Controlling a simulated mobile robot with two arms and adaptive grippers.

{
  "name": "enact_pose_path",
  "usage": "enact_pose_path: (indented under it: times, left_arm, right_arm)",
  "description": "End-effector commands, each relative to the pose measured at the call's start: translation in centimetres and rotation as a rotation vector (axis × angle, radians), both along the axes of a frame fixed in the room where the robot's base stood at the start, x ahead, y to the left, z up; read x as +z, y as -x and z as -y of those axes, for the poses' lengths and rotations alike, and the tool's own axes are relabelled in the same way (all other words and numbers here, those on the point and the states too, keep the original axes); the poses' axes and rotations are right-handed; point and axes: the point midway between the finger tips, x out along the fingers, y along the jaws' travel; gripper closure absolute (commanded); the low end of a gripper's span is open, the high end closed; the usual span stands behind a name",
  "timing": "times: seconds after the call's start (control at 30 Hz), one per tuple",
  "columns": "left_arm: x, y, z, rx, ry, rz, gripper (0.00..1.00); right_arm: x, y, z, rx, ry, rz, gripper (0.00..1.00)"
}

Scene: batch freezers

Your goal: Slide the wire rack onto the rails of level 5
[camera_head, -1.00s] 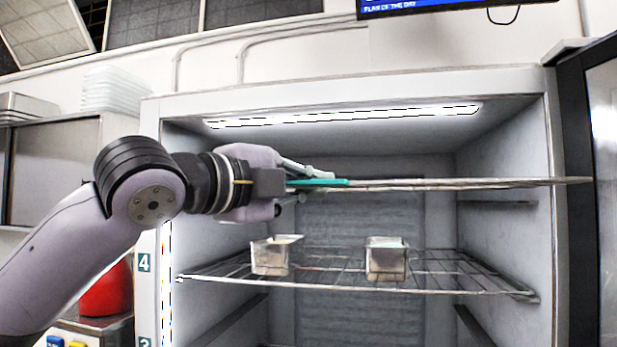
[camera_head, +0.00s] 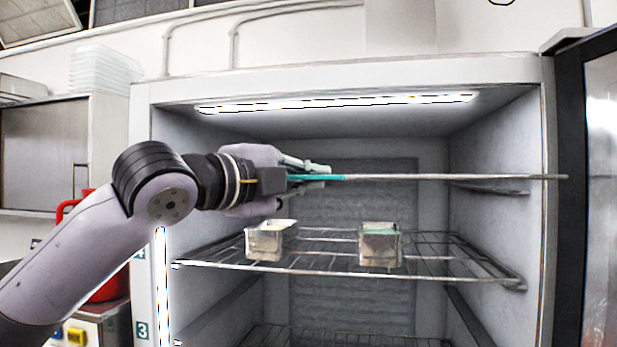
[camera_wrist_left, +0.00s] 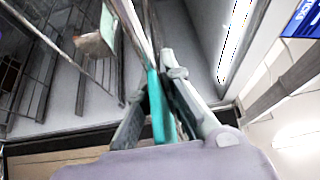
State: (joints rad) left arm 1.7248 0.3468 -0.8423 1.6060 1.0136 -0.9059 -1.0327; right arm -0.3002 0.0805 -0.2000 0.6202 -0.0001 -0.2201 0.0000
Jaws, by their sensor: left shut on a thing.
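My left gripper (camera_head: 308,176) is shut on the teal-marked front edge of the wire rack (camera_head: 450,177). The rack shows edge-on and about level in the head view, at the freezer's mouth above the loaded shelf. Its right end reaches across the freezer's right front edge. In the left wrist view the gripper (camera_wrist_left: 160,95) clamps the teal strip (camera_wrist_left: 155,105). A rail (camera_head: 490,188) shows on the right inner wall, just below the rack's line. The left rail at that height is hidden behind my arm. My right gripper is not in view.
Below, a wire shelf (camera_head: 330,268) at level 4 holds two metal containers (camera_head: 265,240), (camera_head: 380,246). Another shelf (camera_head: 340,338) lies lower. The open door (camera_head: 600,200) stands at the right. A red container (camera_head: 108,285) is at the left. The space above the rack is clear.

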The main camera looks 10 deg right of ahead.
Motion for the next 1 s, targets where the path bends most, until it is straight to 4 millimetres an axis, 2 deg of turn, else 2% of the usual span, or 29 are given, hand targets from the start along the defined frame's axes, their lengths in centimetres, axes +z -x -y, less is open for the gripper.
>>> enact_pose_path:
  times: [0.17, 1.0]
  left_arm:
    - [0.3, -0.3, 0.1, -0.002, 0.003, 0.006, 1.00]
    - [0.2, -4.1, 1.4, -0.002, 0.003, 0.004, 1.00]
  right_arm:
    - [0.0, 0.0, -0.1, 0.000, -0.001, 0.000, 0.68]
    - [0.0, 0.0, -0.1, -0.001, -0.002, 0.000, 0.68]
